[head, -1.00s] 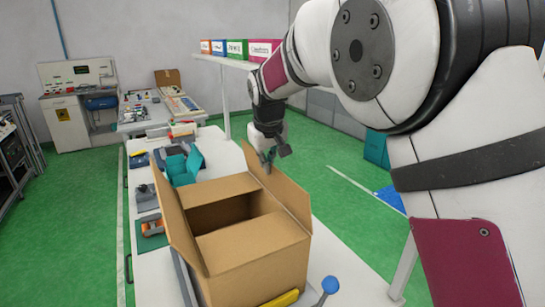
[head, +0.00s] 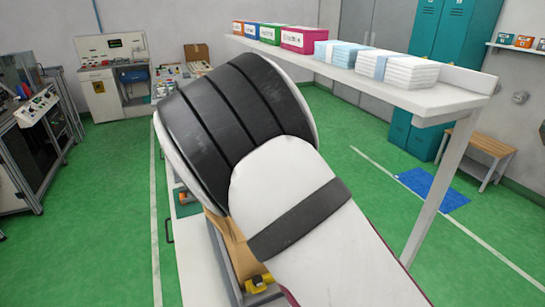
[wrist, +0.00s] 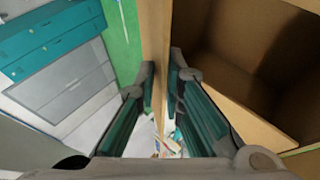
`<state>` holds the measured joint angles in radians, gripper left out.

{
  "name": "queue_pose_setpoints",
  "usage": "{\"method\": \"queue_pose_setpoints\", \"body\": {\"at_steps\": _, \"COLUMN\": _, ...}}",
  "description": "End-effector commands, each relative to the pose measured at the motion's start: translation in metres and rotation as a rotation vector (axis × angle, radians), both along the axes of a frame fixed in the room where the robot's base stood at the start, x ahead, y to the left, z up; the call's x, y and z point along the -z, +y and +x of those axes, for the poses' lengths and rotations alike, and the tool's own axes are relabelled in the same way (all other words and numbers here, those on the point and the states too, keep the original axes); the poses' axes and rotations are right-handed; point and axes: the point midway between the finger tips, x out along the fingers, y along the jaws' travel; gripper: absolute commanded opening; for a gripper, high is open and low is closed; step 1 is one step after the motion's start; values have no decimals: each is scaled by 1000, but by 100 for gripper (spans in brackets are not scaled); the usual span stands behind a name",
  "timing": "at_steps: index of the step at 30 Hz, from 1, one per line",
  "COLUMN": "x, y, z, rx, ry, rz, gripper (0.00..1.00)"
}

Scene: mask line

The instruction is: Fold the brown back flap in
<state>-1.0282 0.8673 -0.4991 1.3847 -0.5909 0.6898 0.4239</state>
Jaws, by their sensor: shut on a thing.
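In the wrist view, a brown cardboard flap (wrist: 154,40) stands upright, edge-on, between the two fingers of my gripper (wrist: 161,75). My gripper is shut on it, one finger on each side. It appears to be the back flap; the head view now cannot confirm this. The open box (wrist: 235,65) lies to the right of the flap in the wrist view, its inside dark. In the head view my arm hides the gripper and most of the box; only a strip of brown cardboard (head: 234,252) shows below the arm.
A white shelf (head: 415,98) with coloured boxes and stacked folded packs stands behind the arm at the right. A small yellow part (head: 258,283) sits by the box's near side. Green floor is open at the right, around a blue mat (head: 434,190).

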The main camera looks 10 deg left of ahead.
Motion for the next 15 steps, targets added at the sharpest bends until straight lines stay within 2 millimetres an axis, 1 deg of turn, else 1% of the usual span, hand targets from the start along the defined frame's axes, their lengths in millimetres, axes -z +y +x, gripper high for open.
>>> {"method": "queue_pose_setpoints", "body": {"at_steps": 1, "x": 13, "y": 6, "z": -7, "rx": -4, "ry": -12, "rz": -39, "gripper": 0}}
{"method": "queue_pose_setpoints", "body": {"at_steps": 4, "x": 21, "y": 8, "z": -8, "rx": -1, "ry": -40, "rz": -72, "gripper": 0}}
{"method": "queue_pose_setpoints", "body": {"at_steps": 12, "x": 44, "y": 14, "z": -12, "rx": 2, "ry": -39, "rz": -68, "gripper": 0}}
{"method": "queue_pose_setpoints", "body": {"at_steps": 15, "x": 50, "y": 16, "z": -13, "rx": 2, "ry": -39, "rz": -67, "gripper": 0}}
